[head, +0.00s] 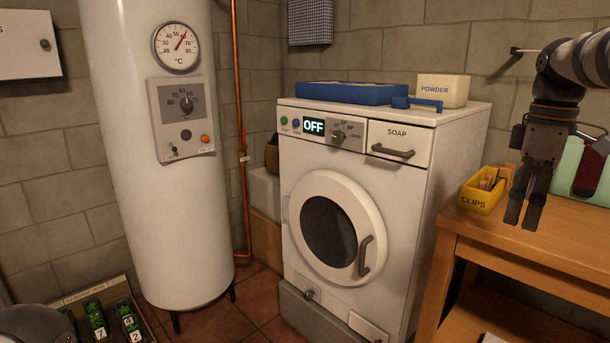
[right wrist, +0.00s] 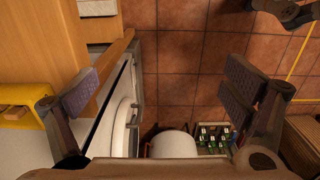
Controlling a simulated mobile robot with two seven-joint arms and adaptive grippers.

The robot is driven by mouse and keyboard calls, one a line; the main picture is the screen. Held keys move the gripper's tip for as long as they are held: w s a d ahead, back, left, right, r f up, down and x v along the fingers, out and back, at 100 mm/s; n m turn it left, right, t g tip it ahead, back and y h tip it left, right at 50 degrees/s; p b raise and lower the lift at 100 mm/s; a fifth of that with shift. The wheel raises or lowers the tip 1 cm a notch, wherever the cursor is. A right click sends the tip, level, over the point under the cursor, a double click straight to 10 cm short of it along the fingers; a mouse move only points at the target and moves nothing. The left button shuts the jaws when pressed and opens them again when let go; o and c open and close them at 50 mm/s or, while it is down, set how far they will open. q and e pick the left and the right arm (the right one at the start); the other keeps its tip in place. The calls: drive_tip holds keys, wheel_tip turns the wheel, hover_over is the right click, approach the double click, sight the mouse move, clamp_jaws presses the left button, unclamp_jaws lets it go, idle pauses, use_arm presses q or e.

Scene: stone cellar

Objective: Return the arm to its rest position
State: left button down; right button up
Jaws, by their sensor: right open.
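My right gripper (head: 523,216) hangs at the right of the head view, fingers pointing down. It is in front of the wooden table's upper left part, just right of the yellow clips box (head: 482,196). Its fingers are apart, with nothing between them. In the right wrist view the two finger pads of my right gripper (right wrist: 160,92) stand wide apart, with floor and the washing machine's side behind them. My left gripper is not seen in the head view.
The washing machine (head: 372,170) reads OFF, its door shut. A blue tray (head: 350,92) and powder box (head: 443,88) sit on top. A green container (head: 580,165) stands near my right gripper above the wooden table (head: 520,235). A white boiler (head: 160,240) stands left.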

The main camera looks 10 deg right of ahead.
drive_tip(key=a+f+m, duration=0.1)
drive_tip(key=a+f, duration=0.2)
drive_tip(key=f, duration=0.7)
drive_tip(key=a+f, duration=0.2)
drive_tip(key=f, duration=0.8)
drive_tip(key=s+a+f+m+g, duration=0.1)
drive_tip(key=s+a+f, duration=0.15)
drive_tip(key=f, duration=0.35)
drive_tip(key=s+a+f+m, duration=0.1)
drive_tip(key=s+a+f, duration=0.1)
drive_tip(key=s+f, duration=0.25)
drive_tip(key=s+a+f+m+p, duration=0.1)
drive_tip(key=s+a+f, duration=0.3)
drive_tip(key=s+f, duration=0.65)
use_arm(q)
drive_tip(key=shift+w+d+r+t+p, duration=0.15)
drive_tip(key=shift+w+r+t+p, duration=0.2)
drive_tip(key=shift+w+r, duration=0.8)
use_arm(e)
drive_tip(key=s+a+r+m, duration=0.1)
drive_tip(key=s+a+m, duration=0.1)
drive_tip(key=s, duration=1)
drive_tip(key=s+a+m+g, duration=0.1)
drive_tip(key=s+a+m, duration=0.1)
drive_tip(key=s, duration=1.1)
drive_tip(key=shift+a+r, duration=0.35)
drive_tip(key=shift+a, duration=0.25)
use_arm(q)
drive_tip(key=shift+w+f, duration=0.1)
